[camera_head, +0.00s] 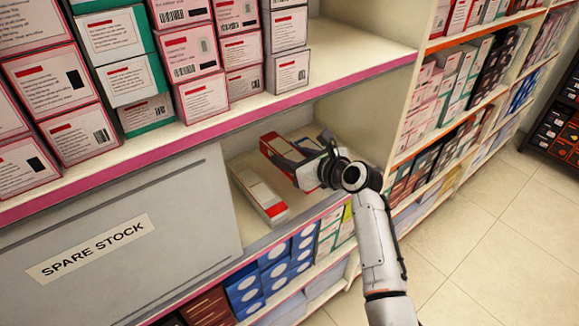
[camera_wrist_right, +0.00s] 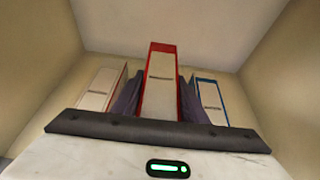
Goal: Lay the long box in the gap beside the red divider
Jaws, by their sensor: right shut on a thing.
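My right gripper (camera_head: 297,158) reaches into the open shelf bay and is shut on the long box (camera_head: 268,143), which has red edges and a pale face. In the right wrist view the long box (camera_wrist_right: 160,90) stands between the two dark fingers. From these views I cannot tell whether it touches the shelf floor. A pale box with a red mark (camera_head: 262,196) lies in the bay, left of and nearer than the gripper. I cannot make out a separate red divider. My left gripper is not in view.
In the right wrist view a pale box (camera_wrist_right: 101,90) stands left of the fingers and a blue-edged box (camera_wrist_right: 209,100) right of them. A grey SPARE STOCK panel (camera_head: 130,270) borders the bay. The pink-edged shelf (camera_head: 330,62) is above, and packed shelves stand right.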

